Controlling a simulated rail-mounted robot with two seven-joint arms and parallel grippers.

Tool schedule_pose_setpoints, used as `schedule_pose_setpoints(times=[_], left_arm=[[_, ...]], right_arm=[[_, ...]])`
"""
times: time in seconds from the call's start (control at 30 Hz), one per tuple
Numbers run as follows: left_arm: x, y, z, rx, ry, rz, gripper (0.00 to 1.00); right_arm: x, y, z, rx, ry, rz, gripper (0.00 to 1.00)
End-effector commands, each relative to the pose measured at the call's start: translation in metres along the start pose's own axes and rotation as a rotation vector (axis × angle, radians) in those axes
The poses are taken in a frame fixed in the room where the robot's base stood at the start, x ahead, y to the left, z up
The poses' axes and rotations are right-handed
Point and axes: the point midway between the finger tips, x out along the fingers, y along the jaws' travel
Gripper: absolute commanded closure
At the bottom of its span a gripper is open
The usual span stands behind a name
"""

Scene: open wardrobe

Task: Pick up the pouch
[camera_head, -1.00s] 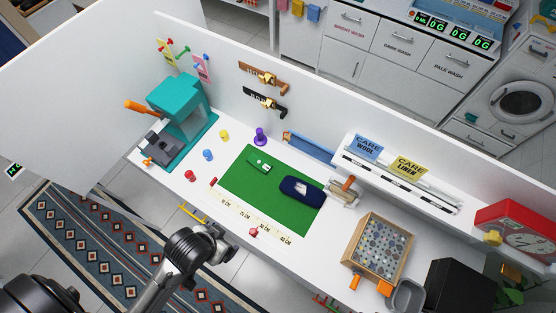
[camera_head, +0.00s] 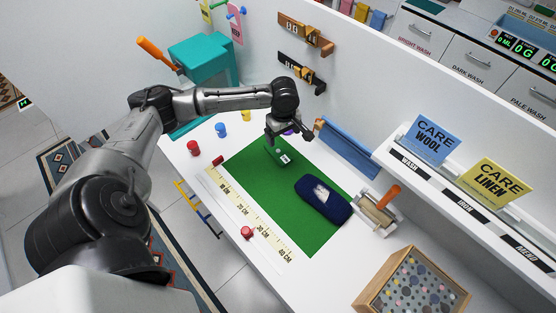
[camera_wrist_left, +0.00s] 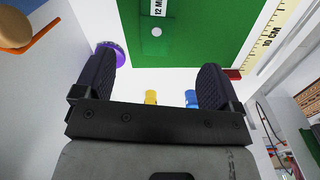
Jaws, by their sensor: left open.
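A small green pouch-like item (camera_head: 277,155) with a white label and a pale button lies at the far end of the green mat (camera_head: 300,228). It also shows at the top of the left wrist view (camera_wrist_left: 158,38), its label partly cut off. A dark blue rounded item (camera_head: 322,199) with a pale patch lies nearer on the mat; I cannot tell for sure which one the task means. My left gripper (camera_head: 289,134) is open and empty, over the mat's far edge close to the green item. Its two fingers (camera_wrist_left: 160,70) are spread wide. My right gripper is out of view.
A purple spool (camera_wrist_left: 118,52) stands beside one left finger. Red (camera_head: 194,148) and blue (camera_head: 221,130) spools stand left of the mat. A wall with hooks stands behind.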

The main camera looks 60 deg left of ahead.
Motion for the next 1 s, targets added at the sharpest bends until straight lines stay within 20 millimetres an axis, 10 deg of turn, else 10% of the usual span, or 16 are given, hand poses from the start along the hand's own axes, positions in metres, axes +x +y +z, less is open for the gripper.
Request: schedule_pose_setpoints(times=[1.0], left_arm=[[0.094,0.002,-0.015,-0.099,0.0,-0.004,0.11]], right_arm=[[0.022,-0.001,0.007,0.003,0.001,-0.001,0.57]])
